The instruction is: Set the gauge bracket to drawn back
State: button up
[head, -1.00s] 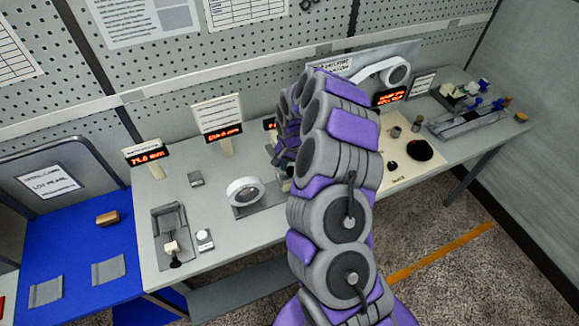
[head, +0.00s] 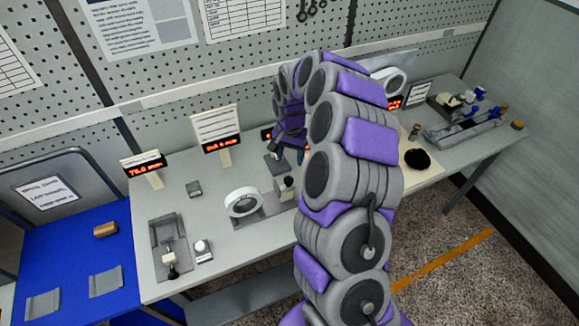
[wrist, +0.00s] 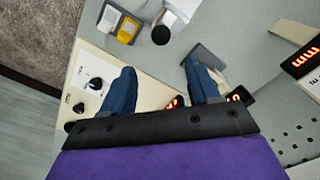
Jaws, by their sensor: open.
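My gripper (wrist: 158,66) shows in the wrist view with its two blue fingers wide apart and nothing between them. A small grey plate (wrist: 204,62), possibly the gauge bracket, lies just beyond the right fingertip; I cannot tell whether they touch. In the head view a small grey piece (head: 275,164) stands behind the white roll (head: 243,202), close to the gripper end of my arm; it may be this same bracket. The fingers are mostly hidden behind my arm in the head view.
A grey fixture with a black knob (head: 170,254) stands at the bench's left end. Display signs (head: 143,169) line the back. In the wrist view, a yellow unit (wrist: 127,29) and a black knob (wrist: 161,35) lie beyond the fingers. My arm covers the bench middle.

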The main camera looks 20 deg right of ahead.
notch_tip(320, 180, up, 6)
jog(key=shift+r, duration=0.25)
dwell(0.5)
jog(key=s+a+r+n+b, duration=0.25)
jog(key=s+a, duration=0.25)
jog(key=s, duration=0.3)
jog(key=s+a+r+n+b, duration=0.1)
jog(key=s+a+r+n, duration=0.25)
jog(key=s, duration=0.45)
jog(key=s+a+f+n+g+b, duration=0.1)
jog(key=s+b, duration=0.1)
jog(key=s, duration=1)
jog(key=s+a+f+n+b, duration=0.1)
jog(key=s+f, duration=0.1)
jog(key=s, duration=1)
jog(key=shift+f+n+g+b, duration=0.25)
jog(key=shift+n+g+b, duration=0.05)
jog(key=shift+g+b, duration=0.1)
